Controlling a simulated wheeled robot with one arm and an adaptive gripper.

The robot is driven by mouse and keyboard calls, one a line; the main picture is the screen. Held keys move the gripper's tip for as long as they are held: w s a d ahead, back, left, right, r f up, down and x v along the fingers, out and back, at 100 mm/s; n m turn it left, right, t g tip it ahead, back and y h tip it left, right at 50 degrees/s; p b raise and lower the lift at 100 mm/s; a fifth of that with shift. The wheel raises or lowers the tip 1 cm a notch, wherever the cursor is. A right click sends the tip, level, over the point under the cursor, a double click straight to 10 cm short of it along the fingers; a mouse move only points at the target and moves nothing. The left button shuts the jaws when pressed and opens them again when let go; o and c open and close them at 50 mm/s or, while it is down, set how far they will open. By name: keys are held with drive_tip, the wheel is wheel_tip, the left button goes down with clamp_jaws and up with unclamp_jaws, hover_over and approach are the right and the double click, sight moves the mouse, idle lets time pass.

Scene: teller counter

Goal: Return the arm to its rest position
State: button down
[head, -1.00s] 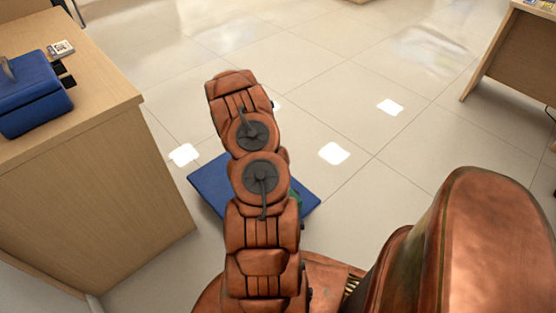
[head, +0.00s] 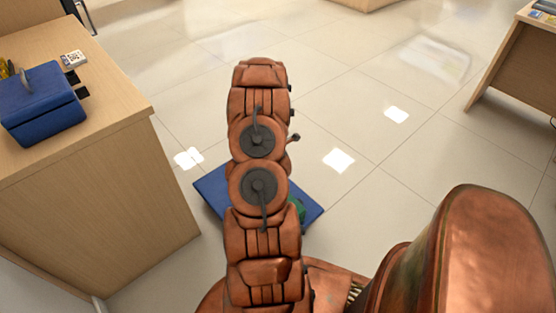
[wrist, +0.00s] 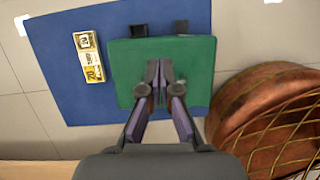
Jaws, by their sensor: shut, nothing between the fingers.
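My arm (head: 258,190) rises through the middle of the head view, nearly straight up the picture. Its far end hides my gripper there. In the wrist view my gripper (wrist: 160,72) has its two fingers together, with nothing between them. They show in front of a green box-like thing (wrist: 192,72) with two dark tabs on its far edge. The gap between fingertips and green thing cannot be told. In the head view the green thing (head: 299,208) is mostly hidden behind my arm.
The green thing and a banknote bundle (wrist: 89,57) lie on a blue mat or board (wrist: 62,85), which shows low beside the counter (head: 160,205). A blue box (head: 42,105) and a small card (head: 74,59) are on the counter. A desk (head: 520,65) stands at right. Tiled floor between is clear.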

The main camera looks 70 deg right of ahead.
drive_tip(key=w+a+r+m, duration=0.2)
drive_tip(key=w+a+r, duration=0.3)
drive_tip(key=a+r, duration=0.3)
drive_tip(key=w+a+r+m, duration=0.3)
drive_tip(key=w+a+r, duration=0.25)
drive_tip(key=r, duration=0.45)
drive_tip(key=a+r+m, duration=0.2)
drive_tip(key=a+r, duration=0.3)
drive_tip(key=a, duration=0.3)
drive_tip(key=a+r+m, duration=0.1)
drive_tip(key=a+r, duration=0.4)
drive_tip(key=a, duration=0.3)
drive_tip(key=s+a+r+m+y, duration=0.1)
drive_tip(key=s+a+r, duration=0.2)
drive_tip(key=s+a, duration=0.35)
drive_tip(key=s+a+r+m+y, duration=0.1)
drive_tip(key=s+a+r+m, duration=0.2)
drive_tip(key=a, duration=0.6)
drive_tip(key=s+a+r+y, duration=0.1)
drive_tip(key=s+a+r, duration=0.1)
drive_tip(key=s+a, duration=0.5)
wheel_tip(320, 180, up, 22)
drive_tip(key=a+p, duration=0.1)
drive_tip(key=p, duration=1.9)
drive_tip(key=shift+w+a+f, duration=0.2)
drive_tip(key=shift+w, duration=0.2)
drive_tip(key=shift+d, duration=0.15)
